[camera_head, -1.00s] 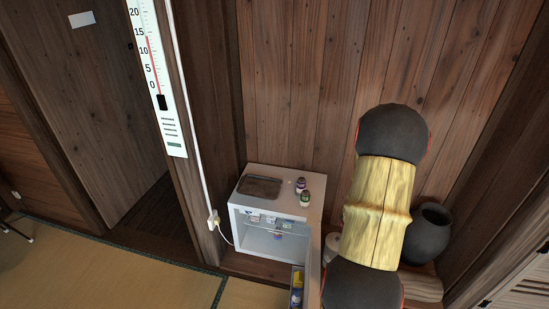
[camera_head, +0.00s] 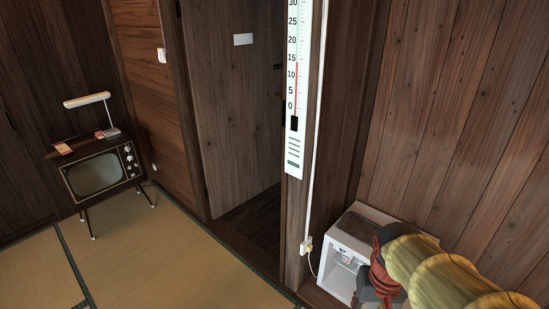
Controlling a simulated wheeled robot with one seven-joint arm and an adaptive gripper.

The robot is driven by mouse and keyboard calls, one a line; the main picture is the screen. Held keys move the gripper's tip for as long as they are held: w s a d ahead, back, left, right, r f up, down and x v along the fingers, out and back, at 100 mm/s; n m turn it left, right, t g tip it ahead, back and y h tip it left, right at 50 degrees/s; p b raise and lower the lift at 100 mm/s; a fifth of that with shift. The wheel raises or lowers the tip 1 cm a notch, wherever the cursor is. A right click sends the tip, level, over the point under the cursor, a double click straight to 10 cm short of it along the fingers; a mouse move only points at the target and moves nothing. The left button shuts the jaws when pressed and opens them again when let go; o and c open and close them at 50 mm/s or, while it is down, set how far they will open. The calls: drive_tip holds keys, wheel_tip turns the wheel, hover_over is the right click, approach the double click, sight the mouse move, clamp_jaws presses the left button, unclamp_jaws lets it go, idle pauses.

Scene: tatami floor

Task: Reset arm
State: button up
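My arm reaches in from the lower right corner, with yellow, bamboo-like links and a dark part with red at its left end (camera_head: 380,272). This dark end is in front of the small white fridge (camera_head: 345,240) and hides much of its right side and front. I cannot make out fingertips there, nor whether they are open or shut. Nothing held can be made out.
The white fridge stands against the wood wall, its interior partly showing. A post with a large thermometer (camera_head: 297,100) rises left of it. A television (camera_head: 95,175) with a lamp (camera_head: 88,100) on top stands far left. The tatami floor (camera_head: 170,255) between is clear.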

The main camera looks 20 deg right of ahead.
drive_tip(key=a+r+n+t, duration=0.4)
drive_tip(key=a+r, duration=0.6)
drive_tip(key=a, duration=0.2)
drive_tip(key=shift+w+a+n+y, duration=0.4)
drive_tip(key=shift+w, duration=0.05)
drive_tip(key=shift+r, duration=0.1)
